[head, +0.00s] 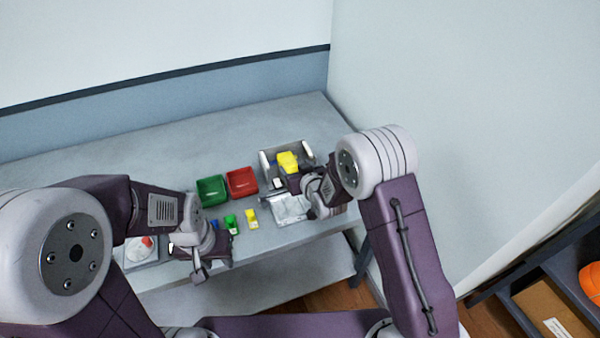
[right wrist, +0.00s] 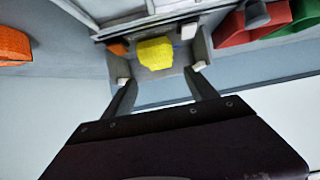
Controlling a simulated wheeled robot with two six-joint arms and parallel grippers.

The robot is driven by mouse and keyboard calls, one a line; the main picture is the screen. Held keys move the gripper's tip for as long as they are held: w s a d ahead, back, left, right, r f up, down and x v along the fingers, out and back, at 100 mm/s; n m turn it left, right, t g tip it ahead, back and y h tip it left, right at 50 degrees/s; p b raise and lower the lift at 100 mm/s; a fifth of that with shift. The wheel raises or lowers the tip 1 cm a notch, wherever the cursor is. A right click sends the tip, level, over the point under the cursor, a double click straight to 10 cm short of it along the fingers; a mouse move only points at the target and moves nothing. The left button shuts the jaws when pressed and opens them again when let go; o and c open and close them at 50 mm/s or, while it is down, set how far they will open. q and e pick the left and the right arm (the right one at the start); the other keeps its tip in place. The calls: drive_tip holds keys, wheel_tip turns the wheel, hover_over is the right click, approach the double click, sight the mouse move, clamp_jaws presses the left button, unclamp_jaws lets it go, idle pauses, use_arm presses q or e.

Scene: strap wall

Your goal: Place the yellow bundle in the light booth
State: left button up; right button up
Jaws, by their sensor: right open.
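The yellow bundle (head: 288,161) sits within the light booth (head: 267,168), a grey open box at the back right of the bench. In the right wrist view the yellow bundle (right wrist: 155,52) lies between the booth's side walls (right wrist: 200,46). My right gripper (right wrist: 160,82) is open and empty at the booth's front, its fingers pointing towards the bundle with a visible gap. In the head view my right arm partly hides the booth's front. My left gripper (head: 200,268) hangs low over the bench's front edge; its finger opening is unclear.
A green bin (head: 212,190) and a red bin (head: 242,182) stand left of the booth. Small blue, green (head: 231,224) and yellow (head: 251,218) items lie in front. A clear tray (head: 290,208) is before the booth. The bench's back left is clear.

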drive_tip(key=v, duration=0.5)
drive_tip(key=s+d+g+h, duration=0.1)
drive_tip(key=s+d, duration=0.1)
drive_tip(key=s+d+f+m+g, duration=0.1)
drive_tip(key=s+d, duration=0.1)
drive_tip(key=d, duration=0.1)
drive_tip(key=s+d+f+g+h, duration=0.1)
drive_tip(key=s+d+g, duration=0.1)
drive_tip(key=shift+s+d+f+m+h, duration=0.1)
drive_tip(key=shift+s+d+m+h, duration=0.15)
drive_tip(key=shift+d+m+h, duration=0.1)
drive_tip(key=s+d+m+g, duration=0.1)
drive_tip(key=s+d+g, duration=0.2)
drive_tip(key=s, duration=0.6)
drive_tip(key=s+d+m+g+h, duration=0.1)
drive_tip(key=s+d+g, duration=0.2)
drive_tip(key=s, duration=0.6)
drive_tip(key=shift+d+g, duration=0.35)
drive_tip(key=shift+g, duration=0.15)
drive_tip(key=shift+f, duration=0.1)
